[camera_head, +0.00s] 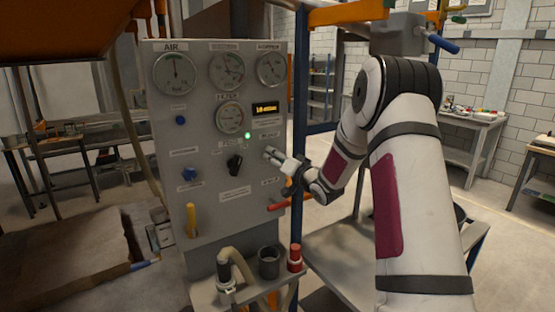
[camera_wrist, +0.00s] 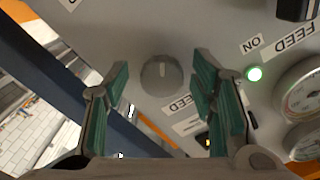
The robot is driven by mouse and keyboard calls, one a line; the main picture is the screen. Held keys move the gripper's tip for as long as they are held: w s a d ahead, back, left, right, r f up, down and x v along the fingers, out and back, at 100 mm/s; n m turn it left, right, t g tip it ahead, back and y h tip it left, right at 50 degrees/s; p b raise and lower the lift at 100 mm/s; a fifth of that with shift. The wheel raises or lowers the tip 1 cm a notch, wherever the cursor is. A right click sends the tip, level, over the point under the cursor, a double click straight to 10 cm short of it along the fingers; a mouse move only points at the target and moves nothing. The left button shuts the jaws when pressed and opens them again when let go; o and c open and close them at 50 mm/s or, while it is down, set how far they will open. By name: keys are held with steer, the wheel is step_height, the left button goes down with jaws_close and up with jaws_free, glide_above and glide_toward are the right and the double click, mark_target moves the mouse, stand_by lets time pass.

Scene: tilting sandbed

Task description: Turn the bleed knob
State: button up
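A round grey knob (camera_wrist: 160,76) with a pale pointer line stands out from the grey panel in the wrist view. A partly hidden label (camera_wrist: 180,103) lies beside it; I cannot read it in full. My gripper (camera_head: 276,157) is at the right side of the panel (camera_head: 205,75) in the head view, where it covers the knob. In the wrist view its two green-padded fingers are spread apart, one on each side of the knob. A gap shows between the knob and each finger, so the gripper is open and empty.
A black selector (camera_head: 234,164) and a lit green lamp (camera_head: 248,135) lie left of my gripper. An orange-red lever (camera_head: 289,203) sticks out just below it. Several gauges fill the panel top. A dark cup (camera_head: 269,262) and red-capped item (camera_head: 295,258) stand on the shelf below.

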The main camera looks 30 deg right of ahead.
steer(key=shift+r, duration=0.15)
steer(key=s, duration=1.2)
steer(key=shift+d, duration=0.25)
steer(key=shift+a, duration=0.1)
steer(key=s+a+r+n+g+h, duration=0.35)
steer(key=s+a+r+g, duration=0.35)
steer(key=a, duration=0.4)
steer(key=s+a+n+g+y, duration=0.1)
steer(key=s+a, duration=0.3)
steer(key=s, duration=0.4)
steer(key=s+a+f+n+g+y, duration=0.1)
steer(key=s+a+g, duration=0.1)
steer(key=s+a, duration=0.3)
steer(key=s+a+n+g+y+b, duration=0.1)
steer(key=s+a, duration=0.3)
steer(key=s, duration=0.8)
steer(key=shift+a+f+g, duration=0.15)
steer(key=shift+a+g, duration=0.15)
steer(key=shift+g, duration=0.4)
